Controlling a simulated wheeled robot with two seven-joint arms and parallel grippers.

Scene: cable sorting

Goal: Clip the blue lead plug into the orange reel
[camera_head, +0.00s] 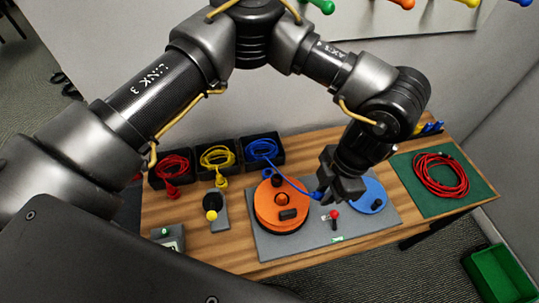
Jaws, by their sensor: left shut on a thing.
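The orange reel (264,217) lies flat on a grey board (268,247) on the table, with dark parts on its top. The blue lead (284,176) runs from a black box, over the orange reel, to my left gripper. My left gripper (332,197) points down between the orange reel and a blue reel (370,190). It is shut on the blue lead plug (318,195), which is mostly hidden by the fingers. The plug is to the right of the orange reel and apart from it. My right gripper is not in view.
A red-knobbed lever (334,214) stands just below my left gripper. Black boxes hold a red lead (172,167), a yellow lead (216,157) and the blue one. A coiled red cable (440,176) lies on a green mat (408,195). A green bin (494,272) stands at bottom right.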

